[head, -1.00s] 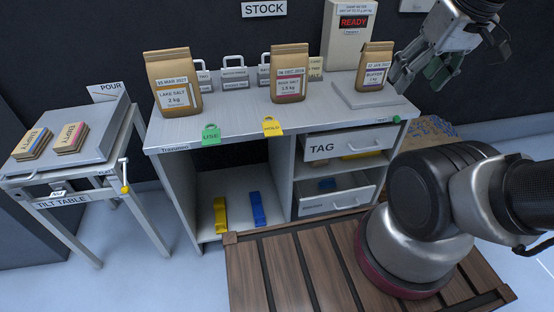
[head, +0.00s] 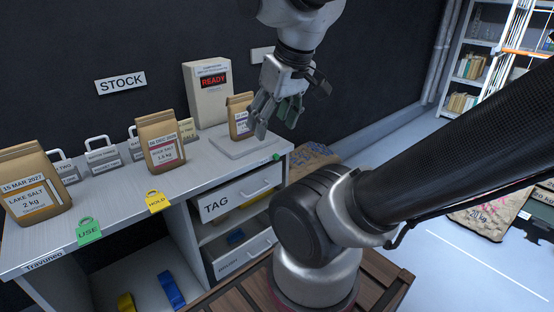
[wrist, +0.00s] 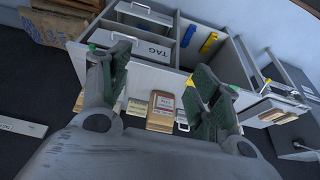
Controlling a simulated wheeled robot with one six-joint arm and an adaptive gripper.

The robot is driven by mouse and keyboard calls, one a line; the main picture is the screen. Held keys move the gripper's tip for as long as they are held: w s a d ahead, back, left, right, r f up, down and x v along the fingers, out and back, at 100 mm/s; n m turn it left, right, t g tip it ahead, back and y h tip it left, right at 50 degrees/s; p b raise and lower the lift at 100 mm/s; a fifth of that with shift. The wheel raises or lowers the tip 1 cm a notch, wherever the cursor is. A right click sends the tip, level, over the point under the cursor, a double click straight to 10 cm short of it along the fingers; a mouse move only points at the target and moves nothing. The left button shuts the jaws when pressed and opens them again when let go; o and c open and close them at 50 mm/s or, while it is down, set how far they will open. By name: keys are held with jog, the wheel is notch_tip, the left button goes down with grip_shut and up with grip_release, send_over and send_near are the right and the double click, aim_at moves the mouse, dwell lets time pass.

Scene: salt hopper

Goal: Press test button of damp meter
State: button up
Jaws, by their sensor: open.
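The damp meter (head: 208,95) is a white upright box at the back of the bench, against the dark wall. Its dark display shows READY in red in the head view. I cannot make out a test button on it. My gripper (head: 276,118) is open and empty, fingers pointing down, to the right of the meter and just right of a small paper bag (head: 240,115) on a grey plate. In the wrist view my open fingers (wrist: 163,75) frame the bench, seen tilted; I cannot make out the meter there.
Lake salt (head: 36,185) and rock salt (head: 161,142) bags stand on the bench (head: 120,190). Handled weights stand behind them. Green USE (head: 89,231) and yellow HOLD (head: 156,202) tags hang at the front edge. Drawers, including TAG (head: 240,195), are below. Floor at right is partly open.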

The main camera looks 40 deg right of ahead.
jog(key=shift+d, duration=0.1)
jog(key=c, duration=0.5)
jog(key=shift+s+d+f+m, duration=0.1)
jog(key=shift+s+d+m, duration=0.05)
jog(key=shift+d+m, duration=0.2)
jog(key=c, duration=0.3)
jog(key=d+f+m+g, duration=0.1)
jog(key=d+f+m, duration=0.1)
jog(key=d+f, duration=0.1)
jog(key=s+d+f+m+g, duration=0.1)
jog(key=d+f+m+g, duration=0.1)
jog(key=d+f, duration=0.1)
jog(key=shift+s+f, duration=0.15)
jog(key=shift+s, duration=0.05)
grip_shut()
jog(key=w+d+f+m+t+y, duration=0.2)
jog(key=w+d+f+m+y, duration=0.1)
jog(key=f+m, duration=0.55)
jog(key=w+d+f+m+t+y, duration=0.2)
jog(key=d+f+m+t+y, duration=0.15)
jog(key=f+m, duration=0.55)
jog(key=w+d+f+m+t+h, duration=0.3)
jog(key=w+d+m+h, duration=0.3)
jog(key=w+d+m, duration=0.3)
jog(key=d+m, duration=0.3)
jog(key=m, duration=0.1)
jog(key=shift+w+d+f+m, duration=0.15)
jog(key=shift+d+f+m, duration=0.05)
jog(key=shift+f+m, duration=0.15)
